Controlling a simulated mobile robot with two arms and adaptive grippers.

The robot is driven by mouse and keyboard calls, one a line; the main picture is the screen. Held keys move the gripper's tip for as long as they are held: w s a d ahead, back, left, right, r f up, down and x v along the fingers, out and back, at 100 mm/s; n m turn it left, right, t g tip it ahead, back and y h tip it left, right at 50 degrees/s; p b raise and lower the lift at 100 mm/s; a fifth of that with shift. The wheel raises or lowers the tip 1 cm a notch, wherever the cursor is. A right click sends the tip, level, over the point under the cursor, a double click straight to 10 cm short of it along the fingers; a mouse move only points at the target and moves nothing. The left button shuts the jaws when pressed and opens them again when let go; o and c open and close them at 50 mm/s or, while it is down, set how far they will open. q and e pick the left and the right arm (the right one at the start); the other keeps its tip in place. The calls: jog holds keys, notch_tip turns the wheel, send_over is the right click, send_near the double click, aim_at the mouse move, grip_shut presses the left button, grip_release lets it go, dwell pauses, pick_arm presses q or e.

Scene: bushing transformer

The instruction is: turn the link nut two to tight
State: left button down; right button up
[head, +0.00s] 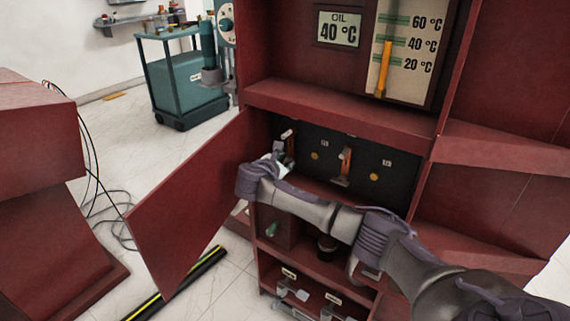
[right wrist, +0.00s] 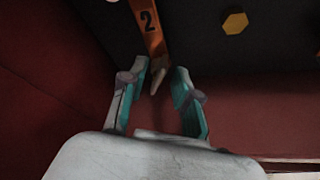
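An orange link marked "2" (right wrist: 148,30) hangs on a black panel at the top of the right wrist view, and its grey pointed end (right wrist: 157,80) reaches down between my fingertips. My right gripper (right wrist: 160,85) is open, its teal-padded fingers on either side of that end with gaps visible. In the head view my right gripper (head: 275,163) is at the left orange link (head: 290,146), partly covering it. A second orange link (head: 343,167) stands further right. I cannot make out a nut on the marked link. My left gripper is not in view.
A yellow hexagonal piece (right wrist: 236,22) is on the panel right of the marked link. The red cabinet's shelf (head: 340,115) overhangs the black panel (head: 400,189). Its open door (head: 190,205) stands at the left. A teal cart (head: 188,88) is behind.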

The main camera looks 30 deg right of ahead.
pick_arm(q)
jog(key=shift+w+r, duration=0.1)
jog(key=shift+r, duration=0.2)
pick_arm(e)
jog(key=shift+w+d+f, duration=0.15)
jog(key=shift+w+d, duration=0.1)
jog(key=shift+d, duration=0.1)
jog(key=shift+c, duration=0.3)
grip_shut()
